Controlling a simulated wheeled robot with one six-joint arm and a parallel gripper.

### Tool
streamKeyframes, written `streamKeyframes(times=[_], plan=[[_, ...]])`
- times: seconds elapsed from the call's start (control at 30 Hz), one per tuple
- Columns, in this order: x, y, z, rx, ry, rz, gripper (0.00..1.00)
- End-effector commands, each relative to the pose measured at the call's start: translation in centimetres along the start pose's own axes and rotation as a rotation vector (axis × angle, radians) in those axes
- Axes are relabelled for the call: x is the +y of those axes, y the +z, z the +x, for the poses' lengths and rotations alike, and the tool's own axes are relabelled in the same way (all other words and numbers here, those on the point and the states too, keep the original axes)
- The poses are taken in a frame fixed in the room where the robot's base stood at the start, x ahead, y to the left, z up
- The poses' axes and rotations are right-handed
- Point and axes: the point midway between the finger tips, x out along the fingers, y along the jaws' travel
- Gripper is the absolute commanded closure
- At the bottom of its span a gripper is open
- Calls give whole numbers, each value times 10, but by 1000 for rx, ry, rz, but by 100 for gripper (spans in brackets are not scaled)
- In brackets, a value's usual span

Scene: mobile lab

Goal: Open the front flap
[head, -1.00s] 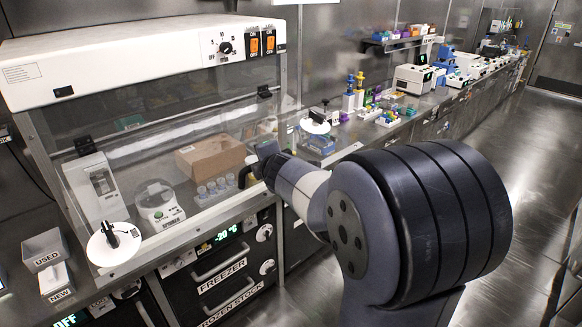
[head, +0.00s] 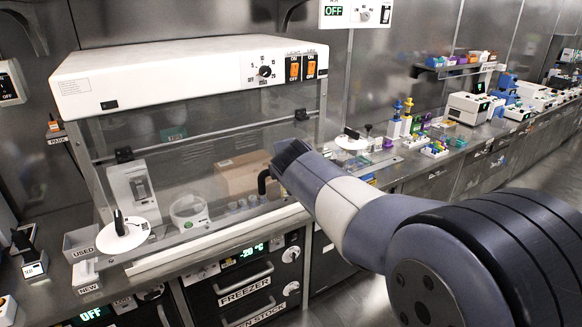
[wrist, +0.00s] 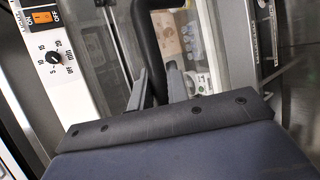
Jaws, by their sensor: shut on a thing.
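The hood's front flap (head: 225,150) is a clear pane below the white top housing (head: 190,75). A black curved handle (head: 263,183) sits at the right part of its front. My gripper (head: 275,172) is at this handle, its fingers mostly hidden by my wrist in the head view. In the wrist view my gripper (wrist: 160,88) has its two grey fingers on either side of the black handle bar (wrist: 147,45), shut on it. How far the flap stands from the hood is hard to tell.
Inside the hood stand a white device (head: 135,195), a round scale (head: 188,210) and a cardboard box (head: 240,172). White discs (head: 122,235) flank the hood's front. A freezer (head: 243,285) is below. Racks and instruments line the bench at right.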

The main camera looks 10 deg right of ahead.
Motion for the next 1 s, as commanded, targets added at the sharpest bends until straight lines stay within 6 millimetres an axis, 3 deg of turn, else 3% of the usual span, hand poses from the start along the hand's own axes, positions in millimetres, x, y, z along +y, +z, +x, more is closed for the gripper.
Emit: streamKeyframes(times=[0.2,0.23,0.47,0.77,1.0], plan=[[0,0,0,0,0,1,100],[0,0,0,0,0,1,82],[0,0,0,0,0,1,63],[0,0,-2,1,1,1,62],[0,-1,-28,2,5,1,62]])
